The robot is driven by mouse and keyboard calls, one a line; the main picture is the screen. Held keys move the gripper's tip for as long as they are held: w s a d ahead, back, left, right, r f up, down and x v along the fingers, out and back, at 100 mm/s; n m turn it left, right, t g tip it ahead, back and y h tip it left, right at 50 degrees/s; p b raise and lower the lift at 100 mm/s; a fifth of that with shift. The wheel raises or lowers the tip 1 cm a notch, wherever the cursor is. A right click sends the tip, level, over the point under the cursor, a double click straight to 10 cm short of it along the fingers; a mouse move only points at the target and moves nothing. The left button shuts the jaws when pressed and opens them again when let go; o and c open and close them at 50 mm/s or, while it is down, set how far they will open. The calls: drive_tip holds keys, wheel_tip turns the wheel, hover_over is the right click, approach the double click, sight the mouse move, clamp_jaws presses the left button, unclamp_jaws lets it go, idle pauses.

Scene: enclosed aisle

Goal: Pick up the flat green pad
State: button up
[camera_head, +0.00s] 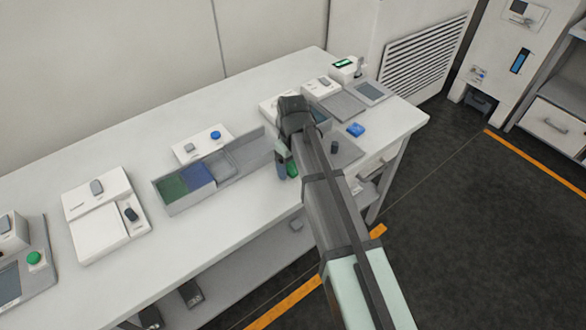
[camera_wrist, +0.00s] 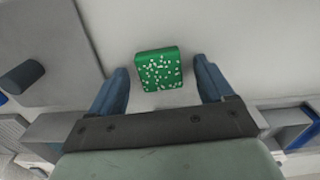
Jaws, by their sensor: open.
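The flat green pad (camera_wrist: 159,69) lies on the white tabletop in the wrist view, a rounded square with pale specks. In the head view only a small part of the green pad (camera_head: 292,169) shows beside my gripper, the rest hidden by it. My gripper (camera_wrist: 163,83) is open, with one blue-grey finger on each side of the pad and a gap to each. In the head view my gripper (camera_head: 286,168) points down at the table near its front edge. I cannot tell how high the fingertips are above the table.
A long tray (camera_head: 175,207) with green, blue and grey compartments stands left of my gripper. A blue block (camera_head: 355,129) and a dark cylinder (camera_head: 334,148) are to the right; the cylinder also shows in the wrist view (camera_wrist: 22,76). White devices line the table (camera_head: 220,207).

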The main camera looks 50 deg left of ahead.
drive_tip(key=c, duration=1.1)
drive_tip(key=shift+r, duration=0.1)
drive_tip(key=shift+c, duration=0.2)
